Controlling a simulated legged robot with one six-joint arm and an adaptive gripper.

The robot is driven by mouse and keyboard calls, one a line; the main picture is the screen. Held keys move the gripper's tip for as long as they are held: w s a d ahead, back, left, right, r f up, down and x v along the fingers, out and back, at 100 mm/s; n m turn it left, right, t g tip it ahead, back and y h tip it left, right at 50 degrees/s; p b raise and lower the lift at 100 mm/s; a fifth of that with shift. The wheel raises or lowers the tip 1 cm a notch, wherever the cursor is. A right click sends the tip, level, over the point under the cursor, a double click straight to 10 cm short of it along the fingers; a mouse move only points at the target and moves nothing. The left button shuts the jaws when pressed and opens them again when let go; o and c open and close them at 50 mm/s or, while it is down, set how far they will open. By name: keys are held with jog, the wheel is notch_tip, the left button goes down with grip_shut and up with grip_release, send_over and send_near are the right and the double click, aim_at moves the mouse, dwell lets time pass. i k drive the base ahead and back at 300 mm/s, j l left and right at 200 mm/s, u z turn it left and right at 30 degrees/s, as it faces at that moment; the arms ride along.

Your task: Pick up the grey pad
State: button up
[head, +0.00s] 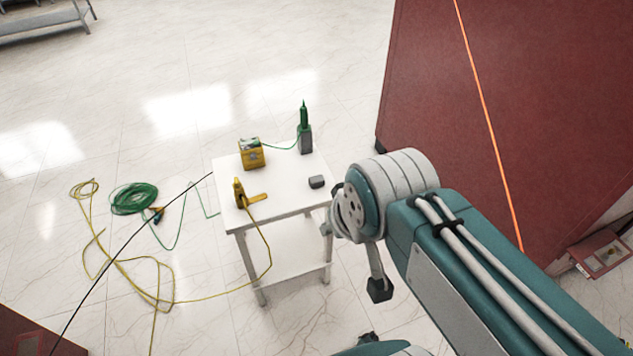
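A small dark grey block (316,182), which looks like the grey pad, lies on the right part of the top of a white table (285,207). My arm reaches in from the lower right, and its wrist end is just right of the table. My gripper is not clearly visible; the thick wrist joint hides that area. A dark part hangs below the wrist, and I cannot tell what it is. Nothing visibly touches the grey pad.
A yellow device (252,155), a green-tipped tool (304,130) and a yellow clamp (241,194) share the tabletop. Green cable (134,198) and yellow cable (135,284) lie on the floor at left. A large red cabinet (500,120) stands at right.

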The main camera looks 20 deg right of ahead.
aim_at(318, 181)
jog(key=z, duration=2.35)
jog(key=u, duration=2)
jog(key=i+l+u, duration=0.2)
jog(key=i, duration=0.3)
jog(key=i+l+u, duration=0.15)
jog(key=i+l, duration=0.2)
jog(key=i, duration=0.2)
